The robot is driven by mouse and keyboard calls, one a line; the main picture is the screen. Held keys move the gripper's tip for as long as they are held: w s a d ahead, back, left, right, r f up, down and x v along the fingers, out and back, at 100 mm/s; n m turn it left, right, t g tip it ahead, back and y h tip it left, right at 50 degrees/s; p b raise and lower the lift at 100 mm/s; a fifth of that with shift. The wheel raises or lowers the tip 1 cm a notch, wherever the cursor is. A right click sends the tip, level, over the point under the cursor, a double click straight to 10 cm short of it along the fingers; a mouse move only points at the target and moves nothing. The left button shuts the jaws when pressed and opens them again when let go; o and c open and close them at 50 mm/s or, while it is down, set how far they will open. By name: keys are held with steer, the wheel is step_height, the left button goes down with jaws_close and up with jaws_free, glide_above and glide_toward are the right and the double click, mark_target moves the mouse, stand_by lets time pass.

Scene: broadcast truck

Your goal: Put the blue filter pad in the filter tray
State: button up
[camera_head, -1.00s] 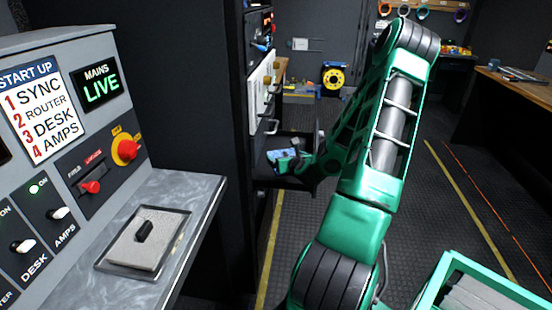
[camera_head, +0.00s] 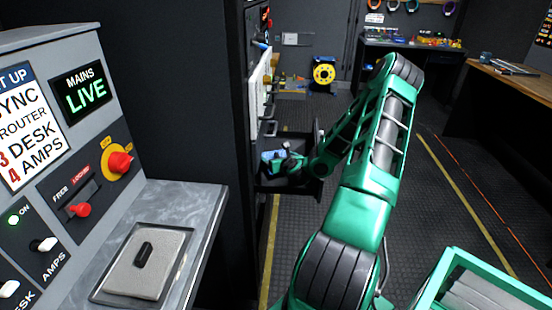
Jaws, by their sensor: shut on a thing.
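My gripper (camera_head: 291,162) is small and far off, at the end of my green arm. It is shut on a light blue thing, which looks like the blue filter pad (camera_head: 270,155). The pad is over the open dark pull-out tray (camera_head: 312,190), which looks like the filter tray, at the foot of the rack. Whether the pad touches the tray floor I cannot tell. My wrist hides part of the tray's right side.
A grey pad with a black handle (camera_head: 143,272) lies in a shallow frame on the metal desk (camera_head: 195,200) at left. The console (camera_head: 60,170) stands above it. The dark rack (camera_head: 225,120) borders the tray. A turquoise crate (camera_head: 450,268) is at lower right. Floor right of my arm is clear.

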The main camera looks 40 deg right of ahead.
steer(key=shift+w+d+f, duration=0.1)
steer(key=shift+w+f, duration=0.05)
steer(key=o, duration=0.8)
steer(key=shift+f, duration=0.1)
steer(key=shift+c, duration=0.2)
steer(key=v, duration=1.2)
